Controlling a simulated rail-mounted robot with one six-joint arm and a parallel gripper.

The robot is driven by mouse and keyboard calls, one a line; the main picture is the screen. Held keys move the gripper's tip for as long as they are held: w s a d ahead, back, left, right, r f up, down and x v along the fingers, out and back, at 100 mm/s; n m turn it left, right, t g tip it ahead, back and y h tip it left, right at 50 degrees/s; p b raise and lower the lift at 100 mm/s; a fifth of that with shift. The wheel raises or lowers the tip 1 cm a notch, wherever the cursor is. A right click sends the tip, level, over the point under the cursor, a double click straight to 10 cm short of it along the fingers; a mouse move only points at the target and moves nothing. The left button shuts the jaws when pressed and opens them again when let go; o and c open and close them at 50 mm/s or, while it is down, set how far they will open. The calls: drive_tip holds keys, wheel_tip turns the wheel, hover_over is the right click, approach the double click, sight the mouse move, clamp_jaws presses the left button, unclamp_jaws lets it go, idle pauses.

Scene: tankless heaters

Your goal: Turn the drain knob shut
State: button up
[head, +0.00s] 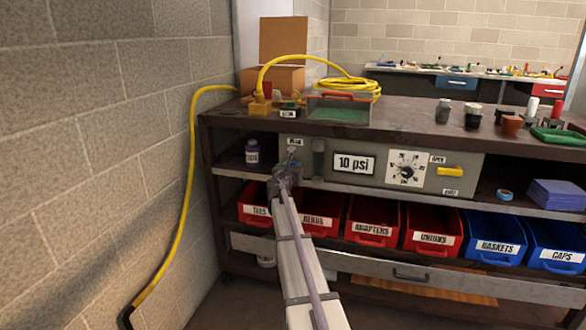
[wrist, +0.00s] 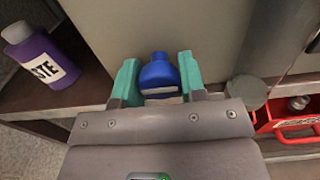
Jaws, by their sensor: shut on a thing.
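A blue knob (wrist: 159,72) sticks out from the grey panel and stands between the two teal fingers of my gripper (wrist: 160,76) in the wrist view. The fingers are shut on it, one on each side. In the head view my gripper (head: 284,172) is at the left end of the grey panel (head: 336,181) and hides most of the knob. A small label (head: 295,142) above it is too small to read surely. The panel also bears a "10 psi" plate, a round dial (head: 405,169) and a yellow handle (head: 450,171) between two small labels.
A purple bottle (head: 252,151) stands on the shelf just left of the panel; it also shows in the wrist view (wrist: 42,58). Red bins (head: 372,220) and blue bins (head: 492,238) line the shelf below. A yellow hose (head: 183,190) hangs along the left wall.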

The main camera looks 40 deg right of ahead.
drive_tip(key=m, duration=1.3)
drive_tip(key=shift+w+m, duration=0.1)
drive_tip(key=shift+m, duration=2.3)
drive_tip(key=o, duration=0.9)
drive_tip(key=shift+r, duration=0.1)
drive_tip(key=shift+a, duration=0.1)
